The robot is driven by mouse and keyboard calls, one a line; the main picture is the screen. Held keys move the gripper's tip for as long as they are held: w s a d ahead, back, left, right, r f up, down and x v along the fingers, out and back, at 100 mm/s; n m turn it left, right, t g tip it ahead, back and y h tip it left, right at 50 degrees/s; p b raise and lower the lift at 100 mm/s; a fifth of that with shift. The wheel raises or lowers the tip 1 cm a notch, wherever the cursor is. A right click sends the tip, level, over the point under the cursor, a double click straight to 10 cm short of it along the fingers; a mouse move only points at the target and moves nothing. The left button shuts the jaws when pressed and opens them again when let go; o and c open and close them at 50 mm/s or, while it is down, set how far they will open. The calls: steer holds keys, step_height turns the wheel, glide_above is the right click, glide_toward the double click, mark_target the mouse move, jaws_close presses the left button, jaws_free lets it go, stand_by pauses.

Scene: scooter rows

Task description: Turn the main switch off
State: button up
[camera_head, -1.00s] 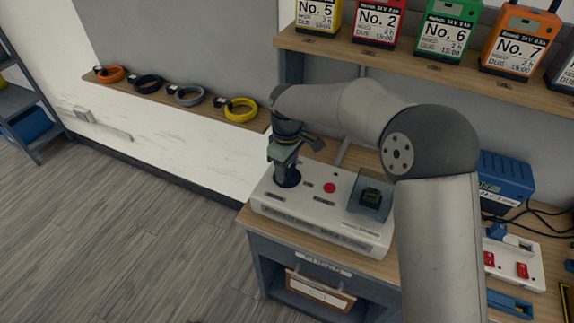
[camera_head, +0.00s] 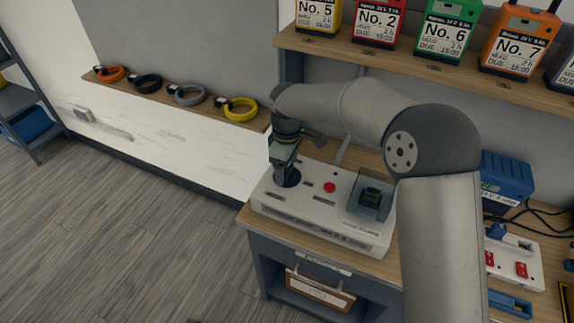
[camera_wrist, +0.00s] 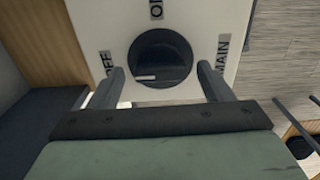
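The main switch is a round black knob (camera_wrist: 160,57) on a white control box (camera_head: 330,236); in the head view the knob (camera_head: 292,179) is partly behind my gripper. In the wrist view, a short white mark low on the knob points left, towards the OFF label (camera_wrist: 103,65). The ON label (camera_wrist: 156,8) is at the top and MAIN (camera_wrist: 222,54) at the right. My gripper (camera_wrist: 161,70) is open, one finger on each side of the knob, with narrow gaps seeming to show. It also shows in the head view (camera_head: 284,172).
The box also carries a red button (camera_head: 329,188) and a clear-covered socket (camera_head: 371,197). A blue charger (camera_head: 506,178) and a white strip with red switches (camera_head: 520,262) lie to the right. A shelf (camera_head: 420,67) with battery packs is above.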

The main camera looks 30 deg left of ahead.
step_height(320, 180, up, 17)
steer(key=shift+r+b, duration=0.15)
steer(key=shift+b, duration=0.15)
stand_by(0.4)
stand_by(0.4)
steer(key=d+f+m, duration=0.1)
steer(key=d+m, duration=0.8)
steer(key=d, duration=1.9)
steer(key=s+d+f+m, duration=0.4)
steer(key=s+d+m, duration=0.1)
steer(key=s+d, duration=0.3)
steer(key=s+d+f+m, duration=0.4)
steer(key=s+d, duration=0.4)
steer(key=d, duration=0.2)
steer(key=shift+s+d+f+m, duration=0.15)
steer(key=shift+d+f+m, duration=0.2)
steer(key=shift+m, duration=0.55)
